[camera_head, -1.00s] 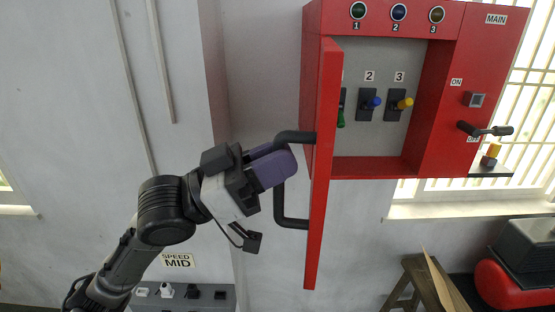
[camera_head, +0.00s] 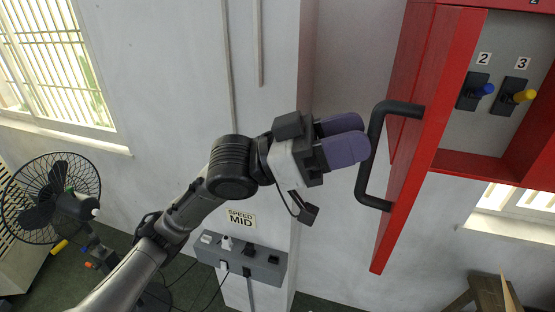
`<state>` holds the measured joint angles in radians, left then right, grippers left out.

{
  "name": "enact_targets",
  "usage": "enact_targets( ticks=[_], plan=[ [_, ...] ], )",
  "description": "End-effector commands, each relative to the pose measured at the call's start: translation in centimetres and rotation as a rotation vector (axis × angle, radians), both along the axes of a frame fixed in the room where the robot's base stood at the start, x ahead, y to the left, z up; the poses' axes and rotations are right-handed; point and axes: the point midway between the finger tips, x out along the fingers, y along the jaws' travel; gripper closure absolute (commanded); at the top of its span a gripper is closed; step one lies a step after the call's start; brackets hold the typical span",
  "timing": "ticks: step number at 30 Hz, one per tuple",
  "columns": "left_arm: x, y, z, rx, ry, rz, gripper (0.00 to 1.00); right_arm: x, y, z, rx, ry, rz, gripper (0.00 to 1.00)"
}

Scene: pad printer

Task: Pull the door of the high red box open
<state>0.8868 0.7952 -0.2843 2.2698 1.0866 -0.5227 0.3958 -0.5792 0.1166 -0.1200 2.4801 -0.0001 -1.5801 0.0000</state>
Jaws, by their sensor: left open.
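The high red box (camera_head: 480,165) is on the wall at the upper right, partly outside the picture. Its red door (camera_head: 408,170) stands swung open toward me, showing the grey inside. A black bar handle (camera_head: 374,150) is on the door's left face. My left gripper (camera_head: 352,138), with purple fingers, is just left of the handle. The fingers are apart and hold nothing; whether one touches the handle is hard to tell. My right gripper does not show.
Inside the box are a blue lever (camera_head: 482,90) and a yellow lever (camera_head: 522,97). A grey socket strip (camera_head: 242,258) is on the wall below my left arm. A black fan (camera_head: 52,195) stands at the left. A wooden stool (camera_head: 488,295) is at the lower right.

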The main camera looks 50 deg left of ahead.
Motion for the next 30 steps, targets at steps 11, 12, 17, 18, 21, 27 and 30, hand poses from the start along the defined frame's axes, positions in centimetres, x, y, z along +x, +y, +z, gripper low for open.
enact_targets(
  ticks=[11, 12, 17, 18, 21, 27, 30],
  plan=[
    [-3.8, 5.1, -3.3, 0.004, 0.003, 0.005, 0.58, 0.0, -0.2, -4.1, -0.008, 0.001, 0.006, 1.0],
    [-4.1, 5.5, -3.5, 0.003, 0.004, 0.005, 0.58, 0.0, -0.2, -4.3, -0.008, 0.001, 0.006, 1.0],
    [-5.1, 6.8, -4.1, 0.002, 0.004, 0.003, 0.58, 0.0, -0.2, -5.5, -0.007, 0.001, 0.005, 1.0],
    [-5.3, 7.0, -4.2, 0.002, 0.005, 0.003, 0.58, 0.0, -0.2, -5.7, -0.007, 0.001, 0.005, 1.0],
    [-5.7, 7.5, -4.2, 0.0, 0.003, 0.002, 0.58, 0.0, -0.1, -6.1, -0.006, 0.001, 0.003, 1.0],
    [-6.1, 7.9, -4.3, 0.0, 0.003, 0.001, 0.58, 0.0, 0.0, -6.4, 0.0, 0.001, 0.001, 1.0],
    [-6.1, 7.9, -4.2, -0.001, 0.002, 0.0, 0.58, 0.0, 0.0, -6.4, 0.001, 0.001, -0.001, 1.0]
  ],
)
